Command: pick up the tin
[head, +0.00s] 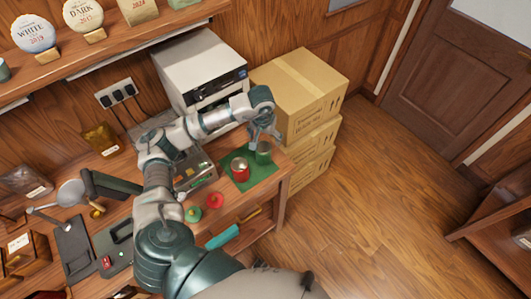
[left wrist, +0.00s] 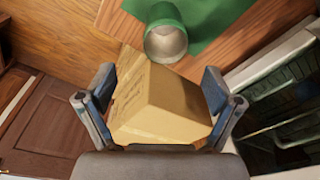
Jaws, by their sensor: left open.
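A green tin (head: 263,153) stands on a green mat (head: 232,161) at the right end of the wooden desk. A red tin (head: 240,170) stands on the same mat, left of and nearer than the green one. My left gripper (head: 264,136) is open and empty, close above the green tin in the head view. In the left wrist view the green tin (left wrist: 165,42) shows its silvery round end, beyond the open fingers of my left gripper (left wrist: 158,78) and not between them. I cannot tell whether a finger touches it. My right gripper is not in view.
Stacked cardboard boxes (head: 300,90) stand beside the desk's right end. A white machine (head: 200,70) stands at the back. A small red object (head: 215,200) and a small green one (head: 193,214) lie near the front edge. The floor (head: 380,200) to the right is clear.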

